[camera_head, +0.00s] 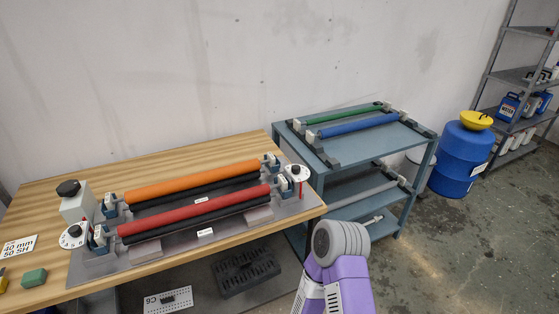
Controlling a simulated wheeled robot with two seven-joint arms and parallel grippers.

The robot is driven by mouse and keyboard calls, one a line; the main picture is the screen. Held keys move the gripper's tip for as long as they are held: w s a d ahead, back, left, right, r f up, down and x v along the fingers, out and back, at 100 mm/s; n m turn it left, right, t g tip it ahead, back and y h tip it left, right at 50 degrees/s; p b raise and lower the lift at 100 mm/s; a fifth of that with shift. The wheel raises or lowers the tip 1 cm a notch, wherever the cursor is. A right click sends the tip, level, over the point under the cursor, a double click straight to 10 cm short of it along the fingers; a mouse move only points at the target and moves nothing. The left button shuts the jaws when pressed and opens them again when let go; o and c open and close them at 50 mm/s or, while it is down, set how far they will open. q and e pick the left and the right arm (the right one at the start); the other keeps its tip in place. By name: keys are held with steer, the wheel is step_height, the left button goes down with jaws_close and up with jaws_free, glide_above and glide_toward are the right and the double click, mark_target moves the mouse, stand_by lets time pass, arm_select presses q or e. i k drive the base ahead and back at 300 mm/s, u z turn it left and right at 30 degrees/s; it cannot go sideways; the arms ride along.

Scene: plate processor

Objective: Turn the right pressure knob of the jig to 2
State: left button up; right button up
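The jig (160,251) is a grey plate on the wooden table, with an orange roller (190,180) behind a red roller (195,211). Its right pressure knob (298,172) is a white dial with a dark centre at the plate's right end, by the table's right edge. The dial's numbers are too small to read. A matching left pressure knob (73,236) sits at the left end. A purple and grey link of my arm rises at the bottom, right of the table and apart from the jig. Neither gripper is visible.
A white box with a black button (78,204) stands behind the left knob. A green block (34,278) and a "40 mm 50 SH" card (18,247) lie at the left. A blue-grey cart (350,152) with green and blue rollers stands close right of the table. A blue barrel (460,157) stands farther right.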

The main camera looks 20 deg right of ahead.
mark_target(297, 173)
steer(key=k, duration=0.5)
steer(key=z, duration=1.85)
steer(key=i, duration=1.1)
steer(key=u, duration=2.25)
